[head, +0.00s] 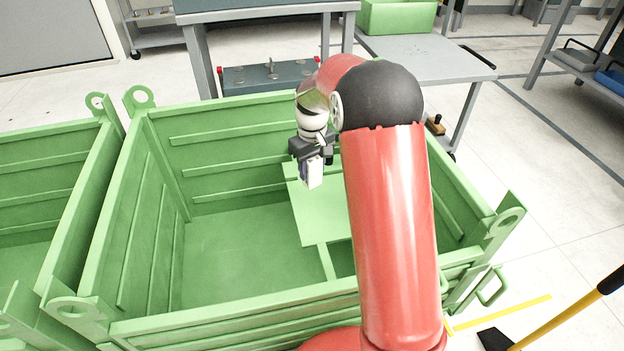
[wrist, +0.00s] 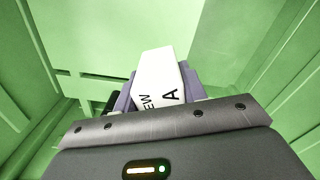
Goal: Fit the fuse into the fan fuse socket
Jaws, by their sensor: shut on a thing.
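The fuse, a white block with black letters (wrist: 158,72), sits between the grey-purple fingers of my gripper (wrist: 155,88) in the wrist view. The letters "EW" and "A" show on its face. In the head view my gripper (head: 312,168) points down inside the large green crate, with the white end of the fuse (head: 314,181) below the fingers. The gripper is shut on the fuse. The fuse is held above the crate floor and appears apart from the walls. No fan fuse socket can be made out in either view.
The green crate (head: 232,322) has ribbed walls around my gripper and a flat green panel (head: 318,222) inside at right. Another green crate (head: 45,172) stands left. A grey table (head: 425,62) with a green bin (head: 397,17) stands behind.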

